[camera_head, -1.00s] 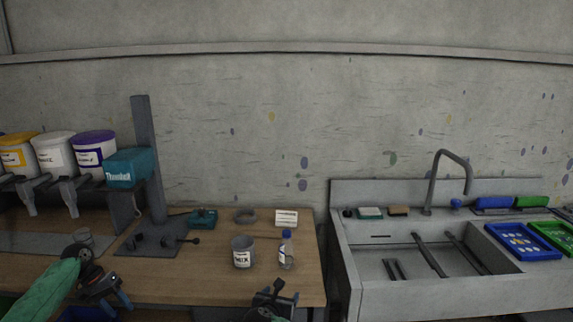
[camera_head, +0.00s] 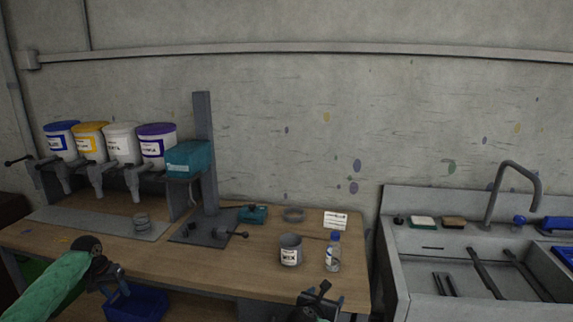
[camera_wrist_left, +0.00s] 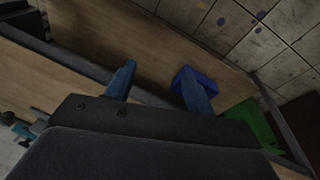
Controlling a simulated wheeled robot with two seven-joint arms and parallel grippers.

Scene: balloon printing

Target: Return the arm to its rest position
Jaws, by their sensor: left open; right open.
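My left gripper (camera_head: 117,290) is at the lower left in the head view, at the front edge of the wooden workbench (camera_head: 185,262). My left arm comes in with a green sleeve. In the left wrist view its two blue fingers (camera_wrist_left: 160,85) are apart with nothing between them. My right gripper (camera_head: 328,298) is at the bottom of the head view, near the bench's front right corner. It is open and I see nothing held in it. The grey cup (camera_head: 291,250) and the blue-capped bottle (camera_head: 333,253) stand upright on the bench beyond the right gripper.
Several paint tubs (camera_head: 122,145) sit on a dispenser rack at the left. A teal machine (camera_head: 187,158) is on a grey post. A sink (camera_head: 480,265) stands at the right. A blue bin (camera_head: 140,302) lies below the bench edge near my left gripper. The bench's front middle is clear.

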